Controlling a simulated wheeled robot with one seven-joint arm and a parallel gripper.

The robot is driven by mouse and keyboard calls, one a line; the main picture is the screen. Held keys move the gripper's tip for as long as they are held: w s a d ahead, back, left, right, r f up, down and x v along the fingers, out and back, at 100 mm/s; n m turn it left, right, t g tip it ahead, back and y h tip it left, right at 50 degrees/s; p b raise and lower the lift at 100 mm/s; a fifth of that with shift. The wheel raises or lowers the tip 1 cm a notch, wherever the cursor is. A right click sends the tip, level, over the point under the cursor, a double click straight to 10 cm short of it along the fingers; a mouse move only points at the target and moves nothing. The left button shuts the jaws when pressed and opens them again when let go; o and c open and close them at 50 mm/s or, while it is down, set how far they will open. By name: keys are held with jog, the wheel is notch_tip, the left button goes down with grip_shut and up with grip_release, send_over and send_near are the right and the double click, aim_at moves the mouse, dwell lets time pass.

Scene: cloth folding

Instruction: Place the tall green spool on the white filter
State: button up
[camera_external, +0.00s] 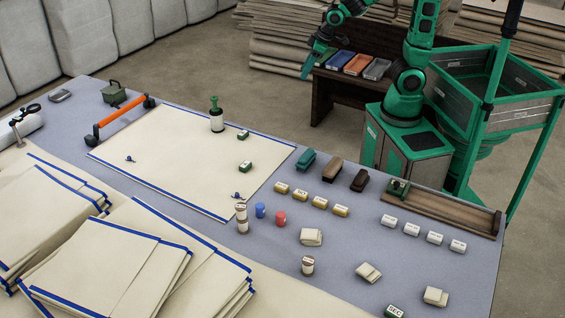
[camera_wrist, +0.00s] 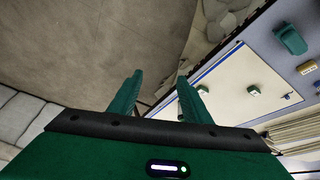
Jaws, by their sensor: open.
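The tall spool (camera_external: 216,115) has a green top and a dark body with a pale band. It stands upright on the far edge area of the large off-white, blue-edged filter cloth (camera_external: 165,165), which lies flat on the table. The cloth also shows at the upper right of the wrist view (camera_wrist: 220,78); I cannot make out the spool there. My gripper (camera_external: 307,72) is beyond the table's far side, right of the spool and well apart from it. In the wrist view its two fingers (camera_wrist: 158,78) are apart with nothing between them.
Folded cloths (camera_external: 120,260) fill the near side.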

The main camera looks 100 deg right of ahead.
jog(key=s+a+r+m+g+y, duration=0.1)
jog(key=s+a+g, duration=0.1)
jog(key=s, duration=0.8)
jog(key=s+a+r+m+g+y, duration=0.1)
jog(key=s+a, duration=0.3)
jog(key=s, duration=0.6)
jog(key=shift+g+y, duration=0.3)
jog(key=shift+g, duration=0.3)
